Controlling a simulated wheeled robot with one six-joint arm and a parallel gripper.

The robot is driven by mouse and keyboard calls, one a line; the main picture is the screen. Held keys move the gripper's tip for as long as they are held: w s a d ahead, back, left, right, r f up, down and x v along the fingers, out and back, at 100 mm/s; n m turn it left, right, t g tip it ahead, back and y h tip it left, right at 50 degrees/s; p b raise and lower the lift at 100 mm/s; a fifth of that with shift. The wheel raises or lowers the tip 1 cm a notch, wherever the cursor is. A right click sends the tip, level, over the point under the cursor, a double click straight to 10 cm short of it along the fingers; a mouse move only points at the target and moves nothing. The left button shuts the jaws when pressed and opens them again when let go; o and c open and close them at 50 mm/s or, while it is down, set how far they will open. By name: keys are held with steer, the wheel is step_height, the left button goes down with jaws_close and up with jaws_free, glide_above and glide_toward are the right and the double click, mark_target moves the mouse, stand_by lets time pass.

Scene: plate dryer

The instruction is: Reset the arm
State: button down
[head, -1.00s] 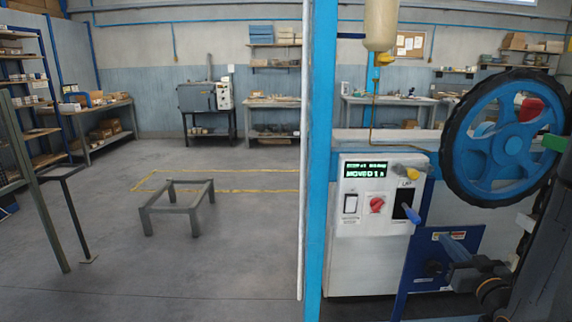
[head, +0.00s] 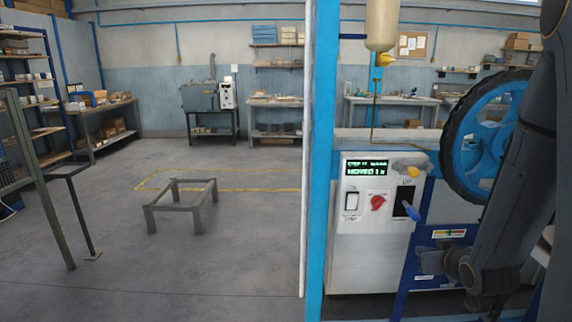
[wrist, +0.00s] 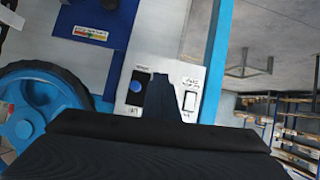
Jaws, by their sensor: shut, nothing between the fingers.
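My arm (head: 515,175) is a dark grey set of links at the right of the head view, in front of the handwheel. I cannot make out the fingertips in the head view. In the wrist view my gripper (wrist: 160,88) is a dark narrow shape pointing up the picture, with its fingers together and nothing held. In that view it overlaps the white control panel, between a blue knob (wrist: 136,86) and a white switch (wrist: 190,101). I cannot tell how far it is from the panel.
The white control box (head: 362,250) has a lit display, a red knob (head: 378,202) and a blue-handled lever (head: 412,211). A low grey frame (head: 180,205) stands on otherwise open floor at left.

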steer(key=s+a+r+g, duration=0.2)
steer(key=s+a+g, duration=0.9)
steer(key=s+a, duration=0.7)
steer(key=shift+s+r+m+y, duration=0.15)
steer(key=shift+s+m+y, duration=0.15)
steer(key=shift+s, duration=0.9)
steer(key=c, duration=2.5)
jaws_free()
